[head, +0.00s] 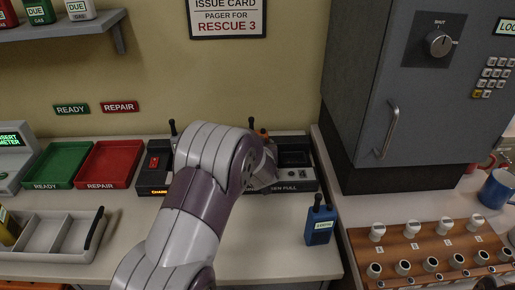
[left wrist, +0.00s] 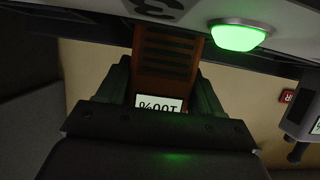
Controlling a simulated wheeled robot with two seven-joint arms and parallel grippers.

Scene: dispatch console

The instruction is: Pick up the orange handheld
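The orange handheld (left wrist: 165,60) shows upside down in the left wrist view, with slotted lines and a lit display reading 100% (left wrist: 160,103). My left gripper (left wrist: 163,85) has one dark finger against each side of it, with no gap visible. In the head view only a small orange part (head: 263,132) shows behind my left wrist, at the dark charger (head: 298,174) on the counter. The handheld is still at the charger, beside a lit green lamp (left wrist: 239,37). My left arm hides most of the charger's middle. My right gripper is not in view.
A blue handheld (head: 320,228) stands on the counter at the right. Green (head: 57,166) and red (head: 107,165) trays and a grey divided tray (head: 58,235) are at the left. A grey cabinet (head: 380,100) rises at the right, above a wooden peg board (head: 425,250).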

